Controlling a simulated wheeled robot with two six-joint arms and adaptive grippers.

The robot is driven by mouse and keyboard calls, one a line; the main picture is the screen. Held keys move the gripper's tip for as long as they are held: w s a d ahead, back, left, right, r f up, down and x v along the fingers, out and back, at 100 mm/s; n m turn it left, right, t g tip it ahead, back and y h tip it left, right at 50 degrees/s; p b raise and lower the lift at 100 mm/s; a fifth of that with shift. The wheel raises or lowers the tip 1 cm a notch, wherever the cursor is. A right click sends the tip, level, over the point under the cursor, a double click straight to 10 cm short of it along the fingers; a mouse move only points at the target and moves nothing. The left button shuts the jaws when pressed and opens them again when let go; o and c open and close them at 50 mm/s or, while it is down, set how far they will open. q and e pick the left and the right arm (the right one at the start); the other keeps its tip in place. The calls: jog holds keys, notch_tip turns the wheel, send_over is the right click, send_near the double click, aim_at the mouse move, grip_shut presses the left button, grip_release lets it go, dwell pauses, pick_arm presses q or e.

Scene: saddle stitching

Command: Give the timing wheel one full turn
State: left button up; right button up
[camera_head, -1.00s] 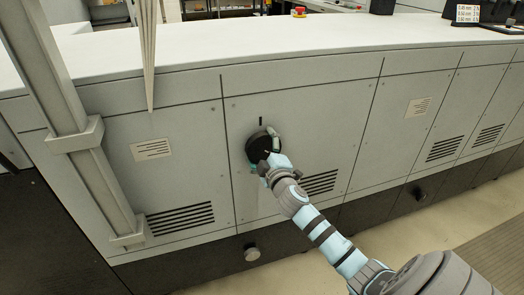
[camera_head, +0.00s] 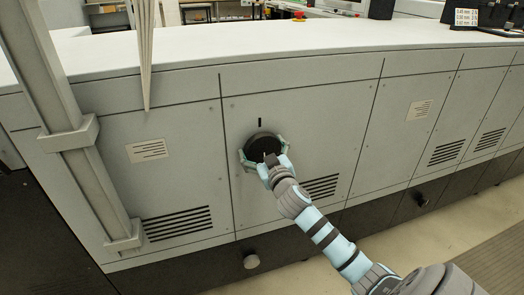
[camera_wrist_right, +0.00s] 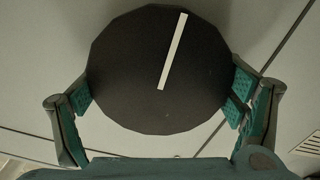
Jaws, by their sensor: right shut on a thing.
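The timing wheel is a black round knob (camera_head: 262,142) on the pale grey front panel. A short black mark (camera_head: 260,122) sits on the panel just above it. In the right wrist view the wheel (camera_wrist_right: 140,70) fills the middle, and a white line (camera_wrist_right: 172,52) on its face tilts with its upper end to the right. My right gripper (camera_head: 264,151) is shut on the wheel, with one green-padded finger at each side of its rim. The gripper's fingers also show in the right wrist view (camera_wrist_right: 160,95). My left gripper is not in view.
A grey upright post (camera_head: 92,170) stands at the left, and a pale pointed piece (camera_head: 145,60) hangs before the panel. The worktop (camera_head: 250,45) runs above. A small round knob (camera_head: 251,261) is low on the dark base. The panel around the wheel is clear.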

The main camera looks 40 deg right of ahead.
jog(key=shift+f+m, duration=0.1)
jog(key=shift+m, duration=0.3)
jog(key=o, duration=1)
jog(key=shift+c, duration=0.2)
jog(key=shift+s, duration=0.1)
jog(key=v, duration=1.2)
